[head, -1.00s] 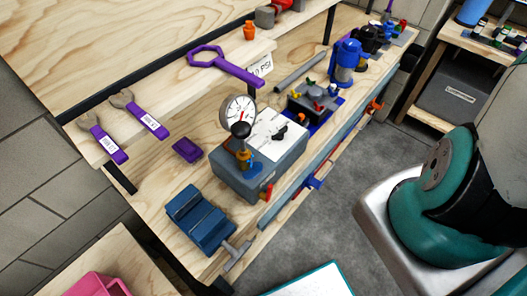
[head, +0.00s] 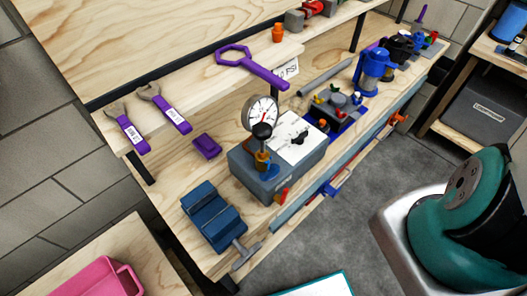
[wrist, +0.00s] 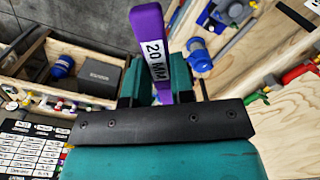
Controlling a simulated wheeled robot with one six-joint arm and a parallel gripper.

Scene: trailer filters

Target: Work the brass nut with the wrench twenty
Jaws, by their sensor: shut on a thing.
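My gripper (wrist: 163,92) is shut on a purple wrench (wrist: 148,40) in the wrist view. Its handle carries a white "20 MM" label and points up the picture; the rest of the wrench is hidden. The gripper is out of the head view. A brass nut (head: 262,161) appears small in the head view, below a black knob and in front of a round gauge (head: 262,111). A blue part sits under the nut, on a grey box (head: 278,171) on the bench. The gripper's distance from the nut cannot be told.
Two labelled open-ended wrenches (head: 128,129) and a large purple ring wrench (head: 252,70) lie on the wooden shelf. A blue vise (head: 213,217) stands at the bench's near end, with a purple block (head: 207,146) behind it. Grey floor (head: 370,190) is open beside the bench.

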